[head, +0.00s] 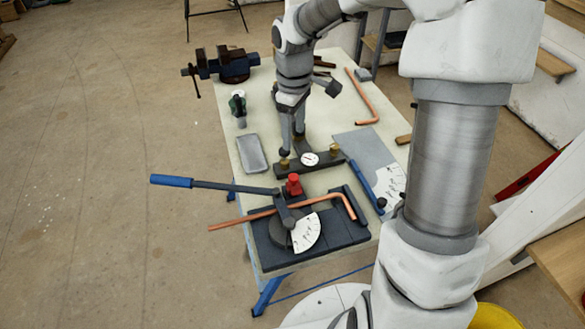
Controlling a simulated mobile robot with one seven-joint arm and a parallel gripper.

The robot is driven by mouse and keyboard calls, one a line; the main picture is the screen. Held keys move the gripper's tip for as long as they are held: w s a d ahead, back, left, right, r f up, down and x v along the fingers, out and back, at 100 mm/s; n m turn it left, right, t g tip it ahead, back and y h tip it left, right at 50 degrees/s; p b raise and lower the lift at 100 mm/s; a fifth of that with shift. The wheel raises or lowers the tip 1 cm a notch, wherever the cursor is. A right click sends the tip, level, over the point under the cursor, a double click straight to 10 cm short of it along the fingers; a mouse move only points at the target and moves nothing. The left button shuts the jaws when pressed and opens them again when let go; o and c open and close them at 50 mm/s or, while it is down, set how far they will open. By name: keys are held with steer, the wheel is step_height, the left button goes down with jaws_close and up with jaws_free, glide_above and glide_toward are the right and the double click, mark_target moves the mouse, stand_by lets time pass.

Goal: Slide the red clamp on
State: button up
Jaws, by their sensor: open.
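The small red clamp (293,184) stands upright just behind the lever arm of the pipe bender (262,248); whether it touches the copper pipe is not clear. The bent copper pipe (325,197) lies across the bender, beside a white angle dial (307,234). A lever (235,187) with a blue handle reaches left. My gripper (292,147) points down behind the clamp, apart from it, above the dark bar with a round gauge (310,159). It is open, with nothing seen between the fingers.
The pale workbench (325,97) also carries a blue vise (232,66), a grey tray (251,153), a second copper pipe (366,100) and a grey sheet (362,147).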

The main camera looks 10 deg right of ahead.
mark_target(294, 176)
step_height(294, 176, down, 15)
steer(key=shift+f, duration=0.2)
steer(key=shift+c, duration=0.2)
jaws_close()
stand_by(1.4)
